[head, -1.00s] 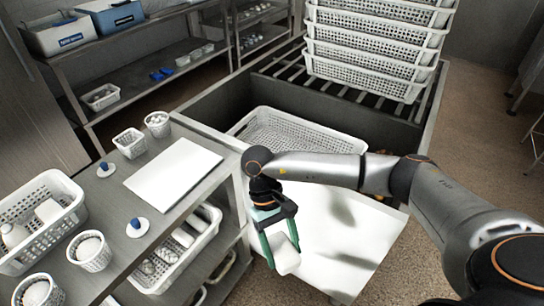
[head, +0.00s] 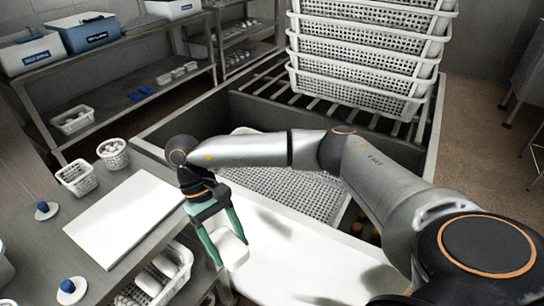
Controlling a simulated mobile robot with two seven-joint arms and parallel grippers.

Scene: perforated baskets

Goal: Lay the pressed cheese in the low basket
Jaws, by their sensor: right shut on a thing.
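My right gripper (head: 229,251) is shut on a white block of pressed cheese (head: 233,247), held between its green fingers. The gripper points down and holds the cheese above the near left edge of the white board. A low white perforated basket (head: 290,191) lies in the grey trough behind my right arm. The arm crosses in front of it and hides part of its far side. The cheese is outside the basket, on its near left side. My left gripper is not in view.
A white board (head: 310,262) lies in front of the basket. A tall stack of white baskets (head: 365,60) stands on the rack behind. A filled basket sits below.

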